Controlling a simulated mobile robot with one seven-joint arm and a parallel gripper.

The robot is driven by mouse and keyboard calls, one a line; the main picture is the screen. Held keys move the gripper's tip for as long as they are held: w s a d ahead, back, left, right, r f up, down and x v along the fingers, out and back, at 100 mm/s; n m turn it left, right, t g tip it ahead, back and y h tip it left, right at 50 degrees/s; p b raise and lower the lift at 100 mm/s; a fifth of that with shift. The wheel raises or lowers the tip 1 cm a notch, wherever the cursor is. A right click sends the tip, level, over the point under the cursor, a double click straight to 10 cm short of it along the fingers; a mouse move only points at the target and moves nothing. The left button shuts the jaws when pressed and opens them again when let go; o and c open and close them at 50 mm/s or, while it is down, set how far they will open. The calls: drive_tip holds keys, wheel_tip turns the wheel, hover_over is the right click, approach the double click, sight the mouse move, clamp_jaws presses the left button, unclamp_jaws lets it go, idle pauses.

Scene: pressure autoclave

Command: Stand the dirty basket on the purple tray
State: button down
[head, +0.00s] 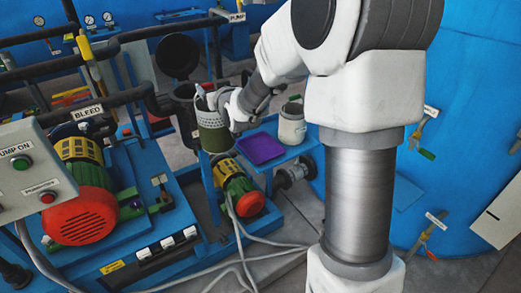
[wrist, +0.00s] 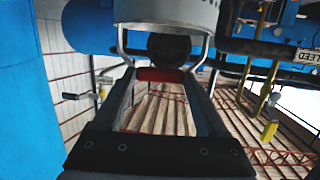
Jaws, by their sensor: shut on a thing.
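The dirty basket (head: 213,135) is a grey perforated pail with an olive-green lower part. It hangs upright left of the purple tray (head: 260,148), apart from it and higher. In the wrist view the basket's pale perforated wall (wrist: 168,12) shows at the top, with its wire handle coming toward me. My gripper (wrist: 160,76) is shut on the red grip of that handle. In the head view my gripper (head: 232,106) is at the basket's upper right side, partly hidden by my arm. The tray is flat and looks empty.
A dark open vessel (head: 186,92) is behind the basket. A green-and-red pump motor (head: 238,190) sits below. The large blue tank (head: 455,120) is at right.

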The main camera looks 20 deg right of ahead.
sight(220, 117)
drive_tip(key=shift+m+h, duration=0.3)
drive_tip(key=shift+h, duration=0.1)
drive_tip(key=s+f, duration=0.1)
drive_tip(key=f, duration=0.1)
drive_tip(key=s+f, duration=0.1)
drive_tip(key=f, duration=0.2)
drive_tip(key=s+f, duration=0.2)
drive_tip(key=shift+d+f, duration=0.1)
drive_tip(key=shift+f, duration=0.1)
drive_tip(key=shift+w+r, duration=0.1)
drive_tip(key=shift+d, duration=0.1)
